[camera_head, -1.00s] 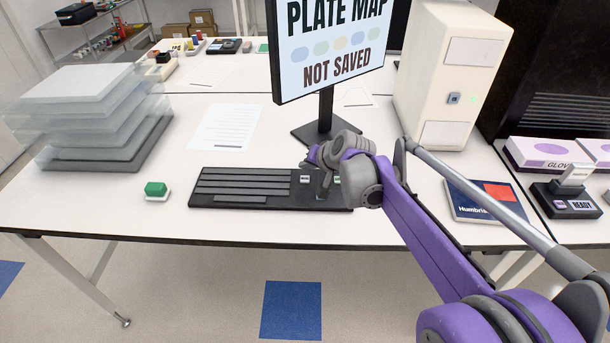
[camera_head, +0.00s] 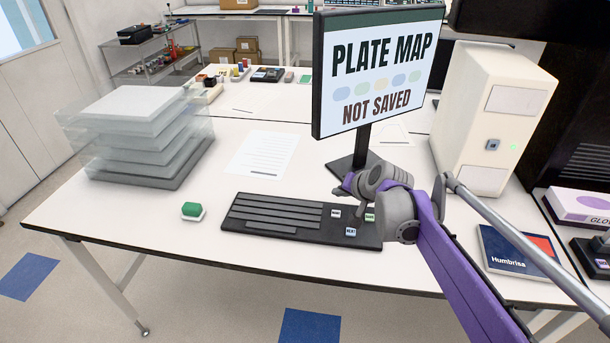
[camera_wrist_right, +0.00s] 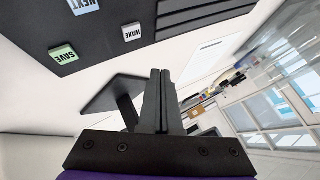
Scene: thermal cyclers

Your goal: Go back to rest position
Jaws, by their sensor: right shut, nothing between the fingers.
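My right gripper (camera_head: 361,211) is above the right end of the black keyboard (camera_head: 270,229) in the head view. Its two dark fingers are together with nothing between them; they also show shut in the right wrist view (camera_wrist_right: 160,75). The keyboard has a white WAKE key (camera_head: 336,214), a blue NEXT key (camera_head: 350,231) and a green SAVE key (camera_head: 370,217). In the wrist view, the fingers are apart from these keys. The monitor (camera_head: 378,75) reads "PLATE MAP" and "NOT SAVED". My left gripper is not in view.
A stack of clear trays (camera_head: 135,130) stands at the left. A green-topped block (camera_head: 192,210) sits left of the keyboard. A beige machine (camera_head: 490,110) and a Humbrisa book (camera_head: 515,250) are at the right. The table's front-left area is clear.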

